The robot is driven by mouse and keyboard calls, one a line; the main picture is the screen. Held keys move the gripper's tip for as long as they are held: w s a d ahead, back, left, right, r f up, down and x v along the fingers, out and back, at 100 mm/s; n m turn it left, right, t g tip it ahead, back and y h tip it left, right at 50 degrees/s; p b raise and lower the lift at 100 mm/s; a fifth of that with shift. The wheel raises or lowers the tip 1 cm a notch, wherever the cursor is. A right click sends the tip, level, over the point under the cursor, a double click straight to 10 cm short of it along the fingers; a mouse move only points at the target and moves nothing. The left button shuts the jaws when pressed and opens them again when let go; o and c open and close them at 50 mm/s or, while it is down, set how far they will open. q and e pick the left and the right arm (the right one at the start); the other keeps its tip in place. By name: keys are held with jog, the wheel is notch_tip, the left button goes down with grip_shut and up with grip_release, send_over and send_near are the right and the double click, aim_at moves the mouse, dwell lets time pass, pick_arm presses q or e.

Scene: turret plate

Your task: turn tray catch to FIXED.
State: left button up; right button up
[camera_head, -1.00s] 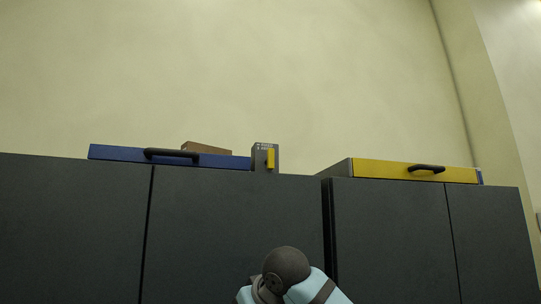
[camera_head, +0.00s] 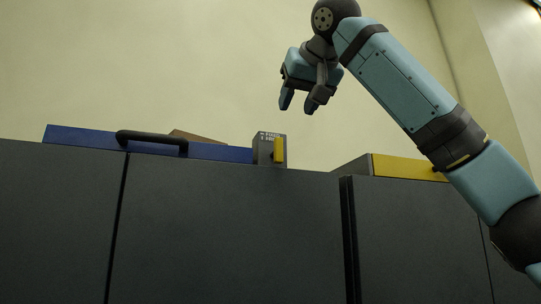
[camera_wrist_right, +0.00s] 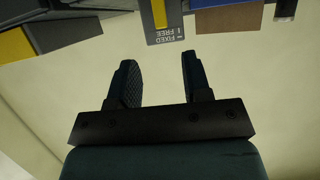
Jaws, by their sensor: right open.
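The tray catch is a grey block (camera_head: 262,148) with a yellow lever (camera_head: 279,150), standing upright at the right end of the blue tray (camera_head: 220,153). In the right wrist view the block (camera_wrist_right: 166,31) carries the words FIXED and FREE, and part of the yellow lever (camera_wrist_right: 159,12) shows at the top edge. The lever lies along the block, vertical in the head view. My right gripper (camera_head: 298,106) is open and empty, above and slightly right of the catch, fingers pointing down. Its two fingers (camera_wrist_right: 160,75) also show in the right wrist view, apart from the block. My left gripper is not in view.
The blue tray has a black handle (camera_head: 152,139). A brown box (camera_head: 197,137) lies behind it. A yellow tray (camera_head: 405,168) sits to the right, partly behind my right arm. Both rest on dark grey cabinets (camera_head: 230,230). The air above the catch is clear.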

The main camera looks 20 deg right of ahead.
aim_at(280, 142)
jog(key=p+x, duration=0.2)
jog(key=x, duration=0.7)
jog(key=shift+w+f, duration=0.15)
jog(key=shift+w, duration=0.05)
jog(key=shift+x, duration=0.75)
jog(key=shift+w+a+f, duration=0.1)
jog(key=shift+w+f, duration=0.2)
jog(key=shift+w, duration=0.25)
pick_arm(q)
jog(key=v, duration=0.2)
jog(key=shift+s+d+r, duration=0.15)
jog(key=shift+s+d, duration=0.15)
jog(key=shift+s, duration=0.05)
pick_arm(e)
jog(key=shift+s, duration=0.1)
jog(key=shift+c, duration=0.3)
grip_shut()
